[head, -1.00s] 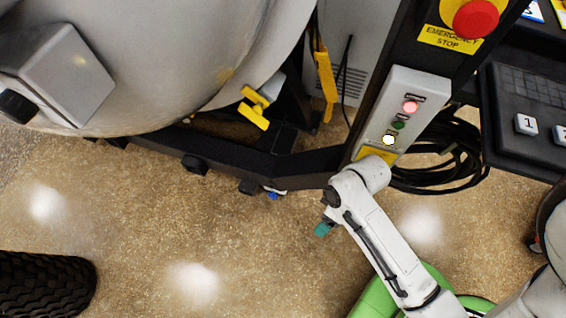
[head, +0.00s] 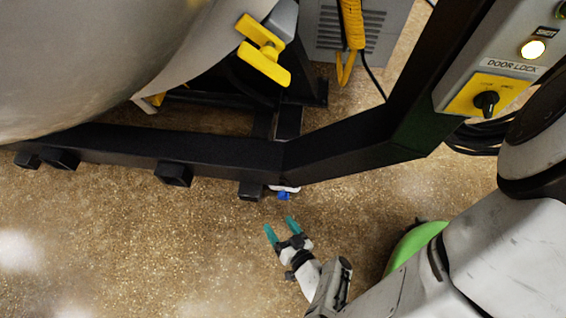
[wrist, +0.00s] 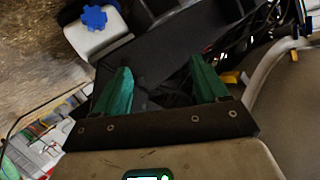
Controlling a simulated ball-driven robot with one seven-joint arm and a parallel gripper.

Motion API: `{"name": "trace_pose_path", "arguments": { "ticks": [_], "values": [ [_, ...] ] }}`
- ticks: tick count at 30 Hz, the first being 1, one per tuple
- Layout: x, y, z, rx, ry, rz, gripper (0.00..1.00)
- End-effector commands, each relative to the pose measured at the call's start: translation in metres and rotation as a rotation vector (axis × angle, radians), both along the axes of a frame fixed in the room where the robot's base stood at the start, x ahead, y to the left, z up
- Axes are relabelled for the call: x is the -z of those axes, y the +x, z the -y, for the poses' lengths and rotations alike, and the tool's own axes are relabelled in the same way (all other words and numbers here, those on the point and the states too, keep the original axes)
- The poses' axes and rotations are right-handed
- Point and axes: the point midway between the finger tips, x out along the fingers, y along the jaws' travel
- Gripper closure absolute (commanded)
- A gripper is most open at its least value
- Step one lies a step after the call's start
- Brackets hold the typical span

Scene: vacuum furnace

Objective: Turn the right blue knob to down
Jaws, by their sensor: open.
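A small blue knob (head: 284,196) shows at the lower edge of the black frame in the head view, partly hidden under the frame. In the wrist view the blue knob (wrist: 94,17) is a lobed wheel on a white body, at the upper left. My gripper (head: 279,224) is open and empty, with teal fingers pointing up toward the knob and a small gap between them and it. In the wrist view my gripper (wrist: 160,88) has its fingers apart with nothing between them, and the knob lies beyond and left of them.
The black frame (head: 225,155) runs across just above the knob, with black feet. A yellow handle (head: 264,52) is above it. A control box with a black switch (head: 487,101) stands at upper right. The speckled floor (head: 130,255) at lower left is clear.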

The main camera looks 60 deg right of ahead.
Motion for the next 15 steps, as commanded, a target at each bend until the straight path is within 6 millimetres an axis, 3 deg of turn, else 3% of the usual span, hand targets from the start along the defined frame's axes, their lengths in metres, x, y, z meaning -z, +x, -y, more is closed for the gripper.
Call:
{"name": "trace_pose_path", "arguments": {
  "ticks": [1,6,15],
  "values": [
    [0.031,0.004,0.007,0.115,-0.005,-0.011,0.27],
    [0.07,0.012,0.024,0.385,-0.018,-0.082,0.27],
    [0.091,0.017,0.039,0.537,-0.01,-0.144,0.27]
  ]
}}
